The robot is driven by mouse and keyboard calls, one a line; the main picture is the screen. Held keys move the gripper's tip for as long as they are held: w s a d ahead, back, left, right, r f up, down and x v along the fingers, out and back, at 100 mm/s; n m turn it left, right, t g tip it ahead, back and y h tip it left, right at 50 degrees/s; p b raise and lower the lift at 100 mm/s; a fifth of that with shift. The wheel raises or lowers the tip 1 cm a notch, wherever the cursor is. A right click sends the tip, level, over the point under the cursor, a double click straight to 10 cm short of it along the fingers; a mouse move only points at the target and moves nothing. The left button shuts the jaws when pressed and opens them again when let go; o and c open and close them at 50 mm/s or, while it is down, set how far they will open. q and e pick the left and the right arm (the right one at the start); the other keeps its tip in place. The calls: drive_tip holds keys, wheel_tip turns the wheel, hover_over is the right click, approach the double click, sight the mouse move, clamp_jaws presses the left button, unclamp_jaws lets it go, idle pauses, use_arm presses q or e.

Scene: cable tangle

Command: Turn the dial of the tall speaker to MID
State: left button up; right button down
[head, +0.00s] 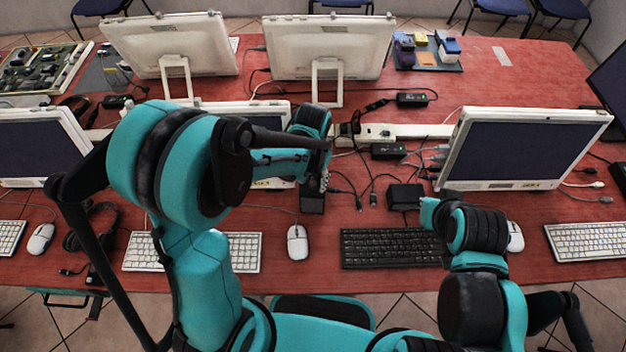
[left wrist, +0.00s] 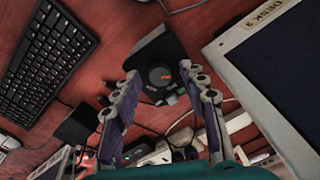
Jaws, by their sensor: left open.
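The tall speaker (head: 312,200) is a dark box on the red desk, partly covered by my left arm in the head view. I cannot read any setting label. My left gripper (head: 318,170) is above the speaker. In the left wrist view its fingers (left wrist: 159,82) are spread, one on each side of the dial, with nothing held between them. Whether they touch the dial is unclear.
A black keyboard (head: 392,248) and a white mouse (head: 298,242) lie in front of the speaker. A monitor (head: 520,148) stands to the right. Loose cables, black adapters (head: 404,197) and a power strip (head: 375,133) crowd the desk behind and right.

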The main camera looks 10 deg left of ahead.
use_arm(q)
clamp_jaws()
drive_tip(key=shift+m, duration=0.3)
drive_tip(key=m+b, duration=0.1)
drive_tip(key=m, duration=1)
idle(0.6)
